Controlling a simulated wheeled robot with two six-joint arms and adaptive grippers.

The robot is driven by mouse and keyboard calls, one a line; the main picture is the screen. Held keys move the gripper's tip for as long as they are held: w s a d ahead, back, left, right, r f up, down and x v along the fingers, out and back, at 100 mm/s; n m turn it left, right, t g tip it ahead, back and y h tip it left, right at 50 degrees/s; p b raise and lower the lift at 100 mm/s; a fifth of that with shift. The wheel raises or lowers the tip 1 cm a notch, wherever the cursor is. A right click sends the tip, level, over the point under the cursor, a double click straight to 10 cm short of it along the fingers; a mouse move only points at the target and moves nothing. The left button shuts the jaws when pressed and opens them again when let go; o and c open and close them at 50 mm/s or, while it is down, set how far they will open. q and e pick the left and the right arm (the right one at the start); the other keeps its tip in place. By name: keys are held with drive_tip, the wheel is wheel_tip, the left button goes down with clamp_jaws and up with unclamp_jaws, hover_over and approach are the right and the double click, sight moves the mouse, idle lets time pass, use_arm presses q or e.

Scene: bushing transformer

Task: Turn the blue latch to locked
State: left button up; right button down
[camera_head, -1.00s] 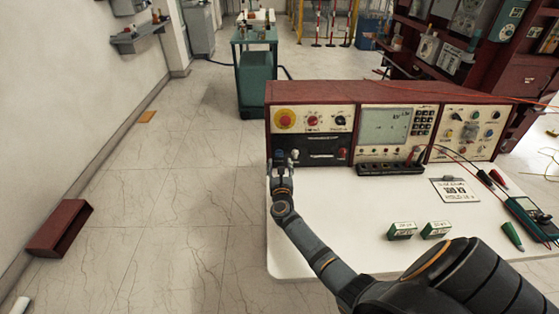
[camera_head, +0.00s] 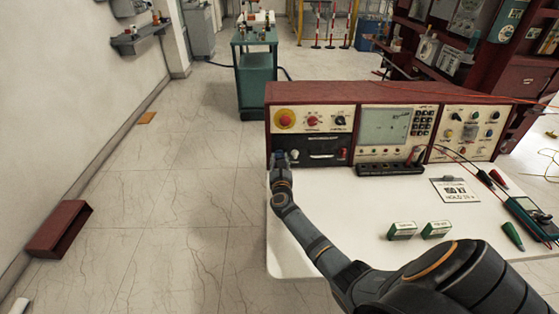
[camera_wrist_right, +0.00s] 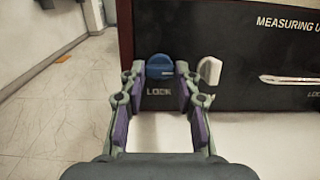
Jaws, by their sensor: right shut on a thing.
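The blue latch (camera_wrist_right: 160,66) is a round blue knob on the black lower-left panel of the test console, with the word LOCK printed just below it. A small light mark shows on its right side. In the head view the blue latch (camera_head: 279,153) is small and partly covered by my gripper. My right gripper (camera_wrist_right: 158,80) has a finger on each side of the blue latch and is shut on it; the exact contact is hard to see. In the head view my right gripper (camera_head: 280,164) is at the console's lower left corner. My left gripper is not in view.
A white knob (camera_wrist_right: 209,70) sits close to the right finger. The red-framed console (camera_head: 375,93) stands on a white table (camera_head: 340,210). Two green-and-white boxes (camera_head: 402,231), a clipboard (camera_head: 454,190) and a meter (camera_head: 528,212) lie to the right. Open floor is on the left.

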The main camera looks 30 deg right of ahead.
drive_tip(key=shift+n, duration=0.3)
drive_tip(key=n+y+p, duration=0.1)
drive_tip(key=n, duration=0.3)
drive_tip(key=shift+d+r+p, duration=0.1)
drive_tip(key=shift+p, duration=0.2)
drive_tip(key=n+y+p, duration=0.1)
drive_tip(key=n, duration=0.1)
drive_tip(key=n+p, duration=0.1)
drive_tip(key=n, duration=0.2)
drive_tip(key=shift+s+r+n+t+y, duration=0.1)
drive_tip(key=shift+r+n+t+y, duration=0.05)
drive_tip(key=shift+n+t+y, duration=0.2)
drive_tip(key=n+y+p, duration=0.1)
drive_tip(key=n+p, duration=0.3)
drive_tip(key=n, duration=0.1)
drive_tip(key=shift+d+r+n, duration=0.1)
drive_tip(key=shift+r+n, duration=0.05)
drive_tip(key=shift+n, duration=0.2)
drive_tip(key=n+g+p, duration=0.1)
drive_tip(key=n+p, duration=0.1)
drive_tip(key=n, duration=0.1)
drive_tip(key=shift+y+p, duration=0.35)
drive_tip(key=shift+p, duration=0.05)
drive_tip(key=shift+n, duration=0.4)
drive_tip(key=shift+f+g, duration=0.2)
drive_tip(key=shift+g, duration=0.05)
drive_tip(key=c, duration=1)
unclamp_jaws()
drive_tip(key=shift+o, duration=0.2)
